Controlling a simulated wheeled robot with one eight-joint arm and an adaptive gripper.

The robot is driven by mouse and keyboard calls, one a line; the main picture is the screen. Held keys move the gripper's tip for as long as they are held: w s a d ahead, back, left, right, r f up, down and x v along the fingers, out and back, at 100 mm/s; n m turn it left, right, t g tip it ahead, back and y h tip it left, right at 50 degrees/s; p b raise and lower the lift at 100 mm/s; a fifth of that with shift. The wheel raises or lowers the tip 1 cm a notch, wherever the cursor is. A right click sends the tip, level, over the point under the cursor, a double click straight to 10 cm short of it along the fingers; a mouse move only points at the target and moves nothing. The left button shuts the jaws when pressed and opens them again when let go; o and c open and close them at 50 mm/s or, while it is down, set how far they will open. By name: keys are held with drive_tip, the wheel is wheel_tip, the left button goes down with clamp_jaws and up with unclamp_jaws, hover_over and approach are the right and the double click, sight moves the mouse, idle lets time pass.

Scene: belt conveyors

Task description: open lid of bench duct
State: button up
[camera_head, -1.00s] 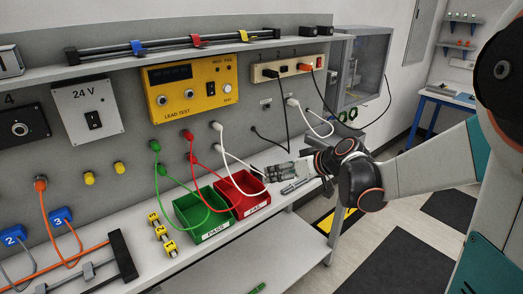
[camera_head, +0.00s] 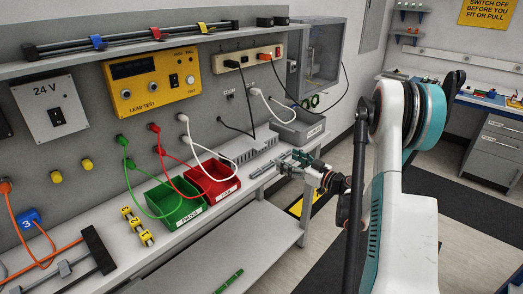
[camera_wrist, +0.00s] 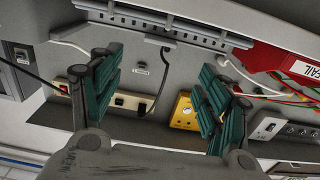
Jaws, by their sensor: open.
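The bench duct (camera_head: 256,149) is a grey slotted channel lying along the back of the bench, right of the red bin. It also shows along the top of the wrist view (camera_wrist: 165,28), with a row of slots along its side. I cannot clearly make out the lid's edge. My gripper (camera_head: 290,160) is at the bench's front edge, in front and to the right of the duct. In the wrist view its two green-padded fingers (camera_wrist: 160,65) are wide apart with nothing between them. They look apart from the duct.
A red FAIL bin (camera_head: 224,193) and a green PASS bin (camera_head: 189,214) stand left of the duct. A grey box (camera_head: 297,132) stands to its right. Floor in front is clear.

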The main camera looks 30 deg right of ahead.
sight(263, 148)
drive_tip(key=b+x, duration=0.3)
drive_tip(key=x, duration=1)
drive_tip(key=shift+w, duration=0.1)
drive_tip(key=c, duration=1.5)
drive_tip(key=shift+r+g+h+p, duration=0.3)
drive_tip(key=shift+r+g+p, duration=0.4)
drive_tip(key=shift+r+p, duration=0.3)
drive_tip(key=shift+c, duration=0.2)
drive_tip(key=r+g+p, duration=0.1)
drive_tip(key=p, duration=0.1)
drive_tip(key=w+r+g+h+p, duration=0.1)
drive_tip(key=r+g+p, duration=0.1)
drive_tip(key=p, duration=0.1)
drive_tip(key=w+r+g+p, duration=0.1)
drive_tip(key=p, duration=0.1)
drive_tip(key=shift+a+r+g+h, duration=0.3)
drive_tip(key=shift+a+r, duration=0.1)
drive_tip(key=w+a+r+g+h+p, duration=0.2)
drive_tip(key=w+r+g+h+p, duration=0.1)
drive_tip(key=w+g+p, duration=0.4)
drive_tip(key=shift+a+r+g+p, duration=0.25)
drive_tip(key=shift+r+g+p, duration=0.25)
drive_tip(key=shift+g+p, duration=0.6)
drive_tip(key=shift+w+a, duration=0.25)
drive_tip(key=shift+w, duration=0.35)
